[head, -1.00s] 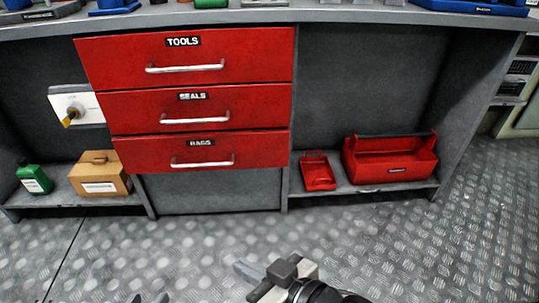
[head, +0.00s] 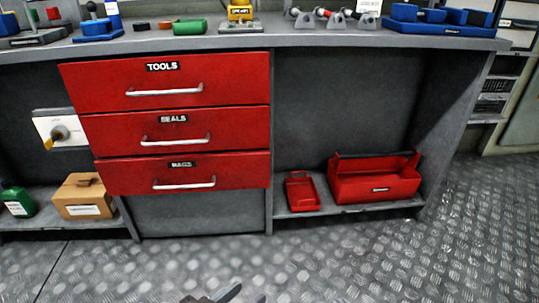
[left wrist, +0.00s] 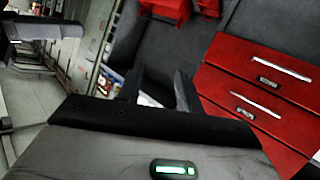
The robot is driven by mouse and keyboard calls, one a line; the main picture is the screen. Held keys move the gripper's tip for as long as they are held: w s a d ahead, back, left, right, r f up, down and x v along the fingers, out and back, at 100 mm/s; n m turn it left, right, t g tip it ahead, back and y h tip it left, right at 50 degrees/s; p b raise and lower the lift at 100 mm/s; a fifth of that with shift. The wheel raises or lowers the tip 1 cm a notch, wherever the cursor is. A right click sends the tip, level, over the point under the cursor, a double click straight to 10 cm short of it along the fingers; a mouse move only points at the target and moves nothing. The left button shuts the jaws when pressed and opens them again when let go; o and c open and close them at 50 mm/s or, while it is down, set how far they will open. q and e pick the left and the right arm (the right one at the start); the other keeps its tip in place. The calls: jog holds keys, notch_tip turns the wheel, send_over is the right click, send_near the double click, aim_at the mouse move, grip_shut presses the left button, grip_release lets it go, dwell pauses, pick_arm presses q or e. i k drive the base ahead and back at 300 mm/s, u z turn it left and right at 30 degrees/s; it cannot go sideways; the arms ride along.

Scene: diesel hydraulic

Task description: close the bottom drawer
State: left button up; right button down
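The bottom drawer (head: 120,178) is red, marked RAGS, with a pale bar handle (head: 184,184). It is the lowest of three red drawers under the bench in the head view. From this angle I cannot tell how far it stands out. My left gripper (head: 215,294) shows only in part at the bottom edge of the head view, apart from the drawer. In the left wrist view its two dark fingers (left wrist: 160,92) are apart with nothing held. Red drawers also show at the right there, but I cannot tell which is the bottom one. My right gripper is not in view.
Above are the SEALS drawer (head: 105,134) and the TOOLS drawer (head: 100,88). A cardboard box (head: 84,197) and green bottle (head: 18,200) stand low at left; a red tray (head: 302,192) and red toolbox (head: 376,183) at right. The floor (head: 330,260) in front is clear.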

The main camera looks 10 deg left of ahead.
aim_at(250, 168)
jog(key=i, duration=0.55)
jog(key=u, duration=0.9)
